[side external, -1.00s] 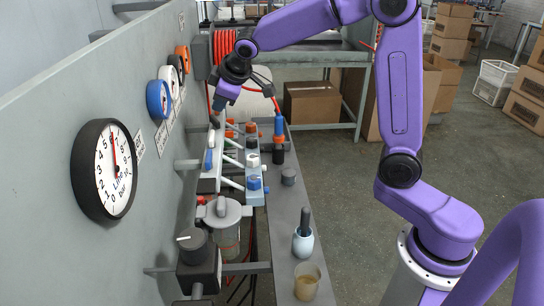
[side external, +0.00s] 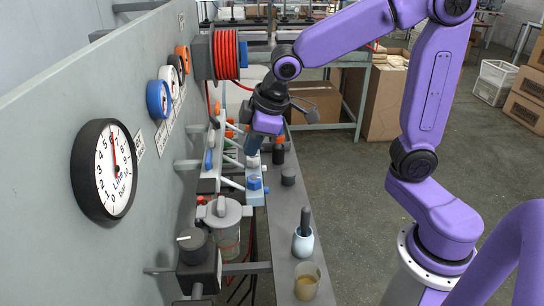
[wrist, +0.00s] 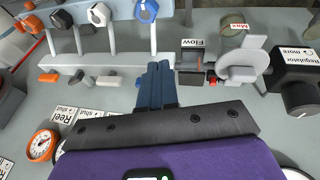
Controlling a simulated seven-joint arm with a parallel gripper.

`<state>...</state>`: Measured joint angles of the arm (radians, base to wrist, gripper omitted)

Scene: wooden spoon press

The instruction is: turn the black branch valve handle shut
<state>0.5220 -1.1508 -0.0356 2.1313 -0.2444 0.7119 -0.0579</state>
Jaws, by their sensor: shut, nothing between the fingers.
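In the wrist view, a small black lever (wrist: 76,78) stands in a row on the grey rail, between an orange lever (wrist: 48,77) and a whitish one (wrist: 109,81). A black knob (wrist: 62,19) stands on the other bar, between orange and white knobs. I cannot tell which black part is the branch valve handle. My gripper (wrist: 158,72) is shut and empty, to the right of both black parts. In the side view, my gripper (side external: 252,149) points down over the manifold and hides its black and white knobs.
A blue knob (side external: 254,183) and a blue lever (side external: 208,160) stand close by. A grey-capped jar (side external: 222,211) and a black regulator (side external: 198,255) are nearer the camera. A pale blue pot (side external: 303,243) and a glass (side external: 307,281) stand on the bench. The gauge panel (side external: 160,140) bounds the left.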

